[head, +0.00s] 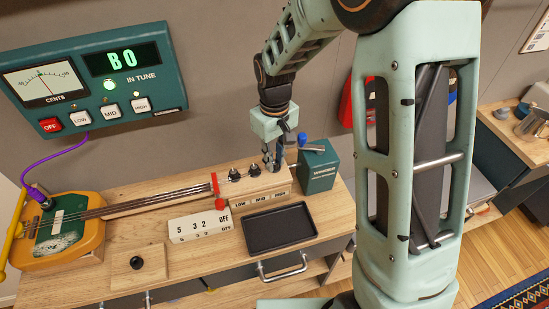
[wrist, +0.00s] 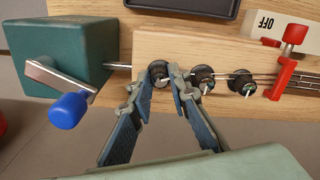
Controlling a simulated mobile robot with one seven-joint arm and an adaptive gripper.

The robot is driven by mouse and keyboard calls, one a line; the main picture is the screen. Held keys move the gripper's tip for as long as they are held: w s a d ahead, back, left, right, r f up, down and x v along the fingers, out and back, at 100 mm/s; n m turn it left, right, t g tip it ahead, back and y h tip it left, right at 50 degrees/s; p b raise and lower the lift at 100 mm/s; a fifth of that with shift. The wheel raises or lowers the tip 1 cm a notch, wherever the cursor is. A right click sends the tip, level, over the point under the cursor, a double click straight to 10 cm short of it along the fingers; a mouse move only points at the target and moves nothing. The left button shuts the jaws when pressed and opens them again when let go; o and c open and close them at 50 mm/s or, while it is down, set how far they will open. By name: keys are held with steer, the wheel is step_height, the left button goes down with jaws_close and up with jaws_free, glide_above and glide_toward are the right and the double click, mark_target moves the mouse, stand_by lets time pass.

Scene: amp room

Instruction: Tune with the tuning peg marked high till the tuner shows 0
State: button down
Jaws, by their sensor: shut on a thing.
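The tuner (head: 90,80) hangs on the wall at the left in the head view. Its display (head: 123,59) reads "B 0" over the words IN TUNE, with a green lamp lit below. Its needle (head: 43,78) stands near the middle of the CENTS scale. Three dark tuning pegs stand on a wooden block (head: 262,187) labelled LOW, MID and HIGH. My gripper (head: 270,160) is at the right end, above the HIGH label. In the wrist view, my gripper (wrist: 160,73) is shut around the leftmost peg (wrist: 158,76). The other pegs (wrist: 203,78) stand free.
A green winder box (head: 318,168) with a blue-knobbed crank (wrist: 68,109) stands close beside the block. A red clamp (wrist: 288,58) crosses the strings. A black tray (head: 279,229), a white number block (head: 200,225) and the yellow instrument body (head: 62,230) share the bench.

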mark_target(275, 162)
steer(key=c, duration=1.8)
jaws_free()
step_height(275, 162, up, 12)
steer(key=shift+r, duration=0.1)
steer(key=shift+d, duration=0.1)
